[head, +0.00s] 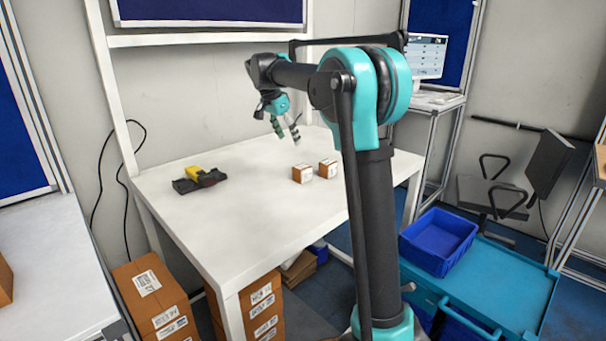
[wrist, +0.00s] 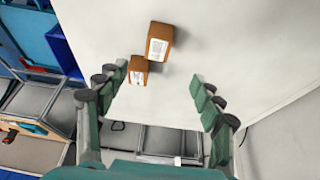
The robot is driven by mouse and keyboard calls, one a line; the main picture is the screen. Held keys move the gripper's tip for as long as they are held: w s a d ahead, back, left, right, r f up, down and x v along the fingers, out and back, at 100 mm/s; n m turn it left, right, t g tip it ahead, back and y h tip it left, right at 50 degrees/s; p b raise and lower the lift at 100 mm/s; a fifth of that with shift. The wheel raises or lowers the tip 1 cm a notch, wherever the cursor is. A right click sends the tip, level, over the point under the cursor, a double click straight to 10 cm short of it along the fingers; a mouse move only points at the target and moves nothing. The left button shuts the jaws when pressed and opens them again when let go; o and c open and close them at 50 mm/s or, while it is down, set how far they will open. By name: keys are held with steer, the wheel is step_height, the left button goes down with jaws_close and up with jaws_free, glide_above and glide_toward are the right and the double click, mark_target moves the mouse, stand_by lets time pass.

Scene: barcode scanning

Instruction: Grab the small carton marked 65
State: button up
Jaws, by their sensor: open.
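Two small brown cartons stand close together on the white table, a left one (head: 302,174) and a right one (head: 328,169) in the head view. In the wrist view a larger-looking carton (wrist: 160,43) and a smaller-looking one (wrist: 139,71) show pale labels on top. The number 65 cannot be read on either, so I cannot tell which carton carries it. My gripper (head: 287,136) is open and empty, above the table and behind the cartons in the head view.
A black and yellow device (head: 199,179) lies on the left of the table (head: 235,225). Larger boxes (head: 155,300) are stacked on the floor in front. A blue bin (head: 438,242) sits on a teal cart at the right. The tabletop around the cartons is clear.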

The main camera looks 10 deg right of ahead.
glide_toward(301, 167)
steer(key=x, duration=0.5)
steer(key=shift+w+a, duration=0.1)
steer(key=shift+w, duration=0.25)
steer(key=shift+x, duration=3.3)
steer(key=shift+s, duration=0.2)
steer(key=c, duration=1.4)
